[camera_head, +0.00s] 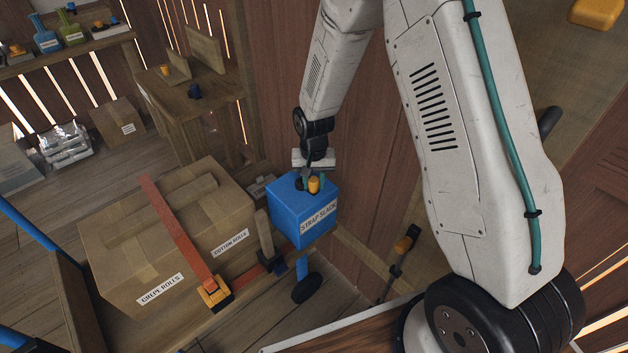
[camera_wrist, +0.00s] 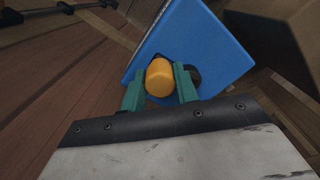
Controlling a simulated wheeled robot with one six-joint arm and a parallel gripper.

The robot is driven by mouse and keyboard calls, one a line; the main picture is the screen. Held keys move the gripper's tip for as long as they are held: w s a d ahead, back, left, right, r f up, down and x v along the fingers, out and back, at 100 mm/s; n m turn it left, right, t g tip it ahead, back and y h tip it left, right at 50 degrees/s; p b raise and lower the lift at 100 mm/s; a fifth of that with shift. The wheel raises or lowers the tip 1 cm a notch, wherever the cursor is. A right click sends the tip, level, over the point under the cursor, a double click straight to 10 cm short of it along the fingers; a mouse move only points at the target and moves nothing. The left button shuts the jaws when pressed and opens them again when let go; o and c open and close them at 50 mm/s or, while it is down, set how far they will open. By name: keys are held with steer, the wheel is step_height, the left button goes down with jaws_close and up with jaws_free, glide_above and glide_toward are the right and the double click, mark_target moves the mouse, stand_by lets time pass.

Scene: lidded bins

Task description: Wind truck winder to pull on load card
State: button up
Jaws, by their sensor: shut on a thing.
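A blue box (camera_head: 290,215) labelled "STRAP SLACK" stands at the middle of the head view. An orange knob (camera_wrist: 160,76) shows at an opening in its top, and the knob also shows in the head view (camera_head: 314,185). My gripper (camera_wrist: 160,84) has its teal fingers on either side of the knob and is shut on it. Two cardboard cartons, marked "CREPE ROLLS" (camera_head: 115,265) and "COTTON ROLLS" (camera_head: 228,205), sit left of the box under a red strap (camera_head: 176,230). I cannot tell which part is the winder.
An orange-and-black buckle (camera_head: 214,293) sits at the strap's lower end. A black wheel (camera_head: 307,288) is below the blue box. A wooden bench (camera_head: 195,105) is behind. Wooden wall panels stand close behind the box.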

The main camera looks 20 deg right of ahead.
steer(key=o, duration=1)
steer(key=shift+r, duration=0.1)
step_height(320, 180, up, 8)
steer(key=shift+f, duration=0.15)
steer(key=s+d+r+n, duration=0.1)
steer(key=s+d+r, duration=0.1)
steer(key=s+r, duration=0.6)
steer(key=s+d+r+n+t, duration=0.1)
steer(key=s+r, duration=0.8)
steer(key=s, duration=0.4)
steer(key=s+d+r+n, duration=0.1)
steer(key=s+d+r, duration=0.1)
steer(key=s+r, duration=0.6)
steer(key=shift+s+d+r+n, duration=0.15)
steer(key=shift+s+r, duration=0.05)
steer(key=shift+s, duration=0.45)
steer(key=shift+s+d+r+n, duration=0.15)
steer(key=shift+s+r, duration=0.05)
steer(key=shift+s, duration=0.45)
